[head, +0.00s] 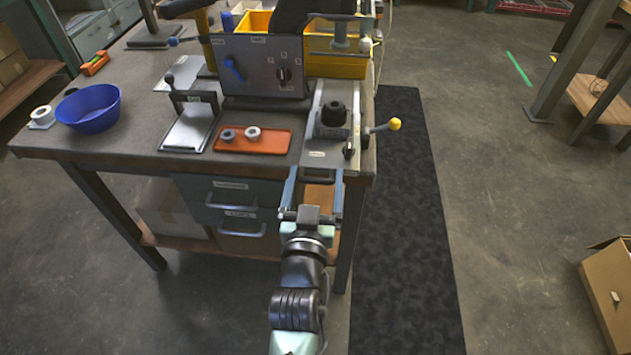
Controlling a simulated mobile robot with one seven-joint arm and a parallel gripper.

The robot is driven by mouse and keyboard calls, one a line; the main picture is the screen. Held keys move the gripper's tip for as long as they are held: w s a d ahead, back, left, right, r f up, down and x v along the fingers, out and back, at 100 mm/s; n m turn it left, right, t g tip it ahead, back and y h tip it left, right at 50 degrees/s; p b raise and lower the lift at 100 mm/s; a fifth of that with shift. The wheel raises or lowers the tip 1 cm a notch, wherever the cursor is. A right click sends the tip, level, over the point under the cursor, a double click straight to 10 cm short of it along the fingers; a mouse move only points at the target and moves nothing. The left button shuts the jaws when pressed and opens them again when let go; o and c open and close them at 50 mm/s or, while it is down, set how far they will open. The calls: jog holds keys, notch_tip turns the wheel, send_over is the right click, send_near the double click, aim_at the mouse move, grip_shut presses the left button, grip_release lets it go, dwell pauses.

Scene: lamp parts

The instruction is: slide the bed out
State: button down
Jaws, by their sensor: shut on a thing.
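The bed (325,160) is a long pale metal plate at the right end of the workbench, its near end at the bench's front edge. A black round part (333,114) sits on it. A dark bar handle (322,172) is at the bed's near end. My gripper (317,172) reaches up from below at the front edge. Its two blue fingers stand wide apart, one at each side of the handle, and it is shut on the handle. The exact finger contact is too small to see.
A yellow-knobbed lever (395,124) sticks out right of the bed. An orange tray (254,140) with two small rings lies left of it, and a control panel (255,68) stands behind. Drawers (235,205) are below.

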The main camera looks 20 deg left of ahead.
jog(key=shift+s+a+f, duration=0.2)
jog(key=shift+a+f, duration=0.05)
jog(key=shift+a, duration=0.05)
grip_release()
jog(key=shift+s+d+r, duration=0.1)
jog(key=shift+r, duration=0.05)
jog(key=shift+s, duration=0.1)
jog(key=v, duration=1.2)
jog(key=shift+s+d, duration=0.25)
jog(key=shift+s, duration=0.1)
